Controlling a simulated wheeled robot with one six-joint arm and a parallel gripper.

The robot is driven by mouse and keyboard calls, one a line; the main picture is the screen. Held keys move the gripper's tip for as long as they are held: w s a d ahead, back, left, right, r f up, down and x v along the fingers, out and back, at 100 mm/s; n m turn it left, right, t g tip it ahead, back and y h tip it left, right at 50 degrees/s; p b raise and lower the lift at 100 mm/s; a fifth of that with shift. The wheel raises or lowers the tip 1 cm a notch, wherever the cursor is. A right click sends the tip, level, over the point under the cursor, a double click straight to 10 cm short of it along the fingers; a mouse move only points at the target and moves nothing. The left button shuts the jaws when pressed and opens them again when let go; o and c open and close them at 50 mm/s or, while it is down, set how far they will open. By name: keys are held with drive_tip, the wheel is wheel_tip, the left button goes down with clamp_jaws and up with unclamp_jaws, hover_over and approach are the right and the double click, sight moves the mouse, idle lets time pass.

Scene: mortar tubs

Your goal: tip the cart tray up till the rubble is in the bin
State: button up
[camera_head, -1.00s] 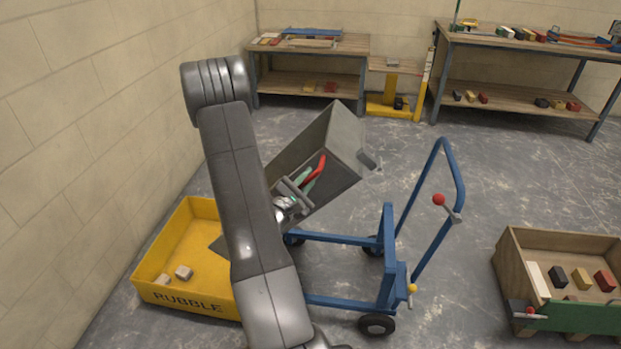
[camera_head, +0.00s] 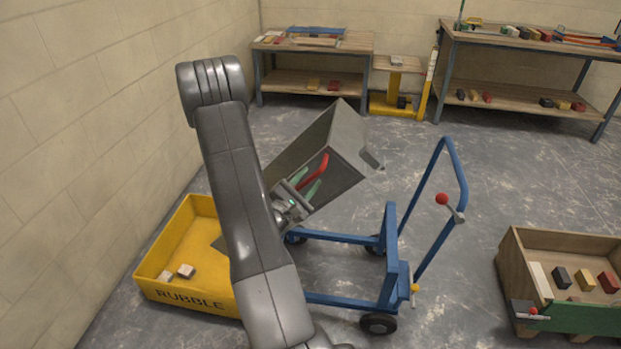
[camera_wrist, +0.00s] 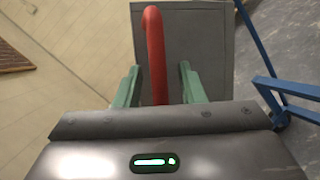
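The grey cart tray (camera_head: 343,135) is tipped steeply on the blue cart (camera_head: 340,238), its low end at the yellow bin (camera_head: 180,296) marked RUBBLE. Two pale rubble pieces (camera_head: 186,271) lie in the bin; the rest of its floor is partly hidden by my arm. The tray's red handle (camera_head: 318,168) also shows in the wrist view (camera_wrist: 154,50). My gripper (camera_head: 306,183) is at the handle. In the wrist view its green fingers (camera_wrist: 158,85) stand on either side of the handle, with a gap on both sides. Any rubble inside the tray is hidden.
A wooden crate (camera_head: 515,268) with coloured blocks stands at the right. The cart's blue push frame (camera_head: 463,185) with a red-knobbed lever (camera_head: 442,199) rises right of the tray. Workbenches (camera_head: 318,45) stand at the back. A wall is close on the left.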

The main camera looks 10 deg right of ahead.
drive_tip(key=v, duration=1.2)
drive_tip(key=shift+b, duration=0.35)
drive_tip(key=p+x, duration=0.1)
drive_tip(key=x, duration=1.2)
drive_tip(key=shift+w+d, duration=0.25)
drive_tip(key=shift+d, duration=0.05)
drive_tip(key=shift+r, duration=0.15)
